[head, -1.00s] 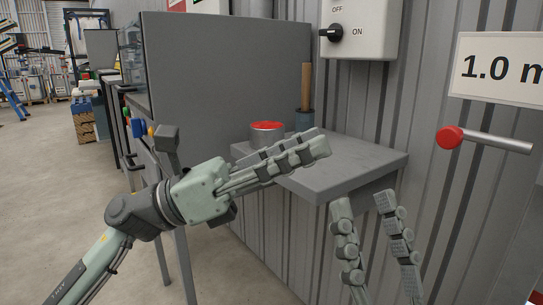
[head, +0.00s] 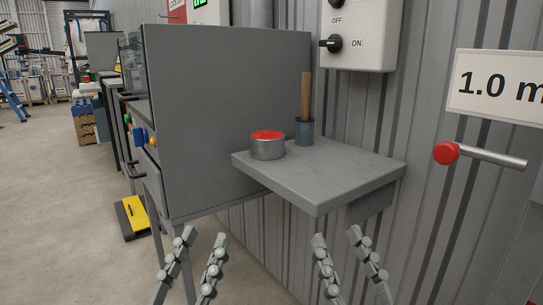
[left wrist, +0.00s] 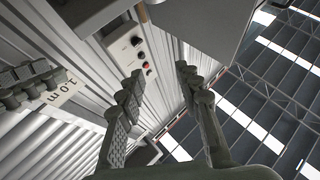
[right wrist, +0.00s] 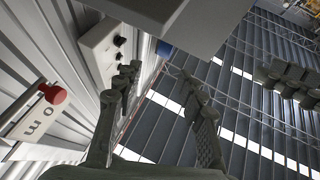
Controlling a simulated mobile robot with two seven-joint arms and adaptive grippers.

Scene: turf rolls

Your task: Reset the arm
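My left gripper (head: 203,236) points up at the bottom of the head view, in front of and below the grey cabinet. Its two fingers are apart with nothing between them, as the left wrist view (left wrist: 160,70) also shows. My right gripper (head: 337,238) points up at the bottom middle, in front of and below the grey shelf (head: 335,172). Its fingers are apart and empty, as the right wrist view (right wrist: 158,74) also shows. The two grippers stand side by side at about the same height, clear of each other. Most of both arms is out of the head view.
On the shelf stand a tin with a red top (head: 267,149) and a dark cup (head: 304,132) with a wooden handle. A switch box (head: 359,52) and a red-tipped lever (head: 447,153) are on the corrugated wall. A grey cabinet panel (head: 225,100) stands left of the shelf.

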